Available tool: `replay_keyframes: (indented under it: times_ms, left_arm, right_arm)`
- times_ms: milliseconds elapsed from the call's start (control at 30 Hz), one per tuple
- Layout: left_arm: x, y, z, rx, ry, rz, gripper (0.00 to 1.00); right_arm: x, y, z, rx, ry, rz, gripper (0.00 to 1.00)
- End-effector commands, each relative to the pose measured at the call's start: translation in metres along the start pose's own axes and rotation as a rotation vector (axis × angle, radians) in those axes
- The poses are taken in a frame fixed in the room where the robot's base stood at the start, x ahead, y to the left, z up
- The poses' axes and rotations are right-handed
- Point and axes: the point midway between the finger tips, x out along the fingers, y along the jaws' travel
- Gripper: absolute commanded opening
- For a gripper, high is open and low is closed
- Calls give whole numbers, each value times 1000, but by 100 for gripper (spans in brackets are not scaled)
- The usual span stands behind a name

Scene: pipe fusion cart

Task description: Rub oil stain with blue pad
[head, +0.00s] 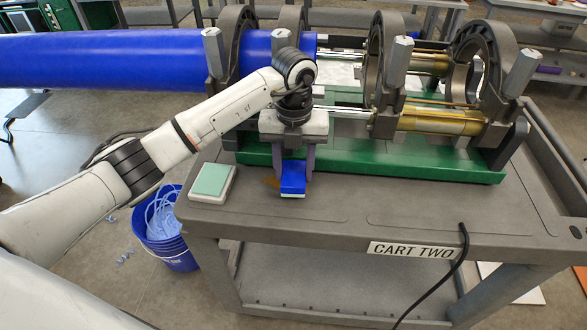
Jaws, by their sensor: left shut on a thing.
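My left gripper (294,172) points down over the cart top and is shut on a blue pad (293,180). The pad is low at the cart top, in front of the green base of the machine; I cannot tell whether it touches the surface. A brown oil stain (272,182) shows just left of the pad, and the rest of it is hidden behind the gripper and pad. My right gripper is not in view.
A white block with a mint-green top (212,181) lies at the cart's left corner. The pipe fusion machine (400,160) holds a large blue pipe (110,60) behind my gripper. A blue bucket (165,230) stands on the floor. A black cable (440,280) hangs over the cart's front edge.

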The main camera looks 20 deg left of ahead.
Motion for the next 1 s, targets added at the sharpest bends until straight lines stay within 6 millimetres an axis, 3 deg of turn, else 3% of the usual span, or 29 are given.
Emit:
replay_keyframes:
  times_ms: [33,167,633,1000]
  left_arm:
    - [-4,9,9,-35,-12,7,17]
    - [-5,5,9,-32,-15,5,17]
    - [-5,-37,4,-15,-12,0,17]
    - [-8,-37,4,-15,-11,-1,17]
  right_arm:
    - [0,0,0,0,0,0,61]
    - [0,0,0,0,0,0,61]
    - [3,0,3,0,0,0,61]
    - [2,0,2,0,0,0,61]
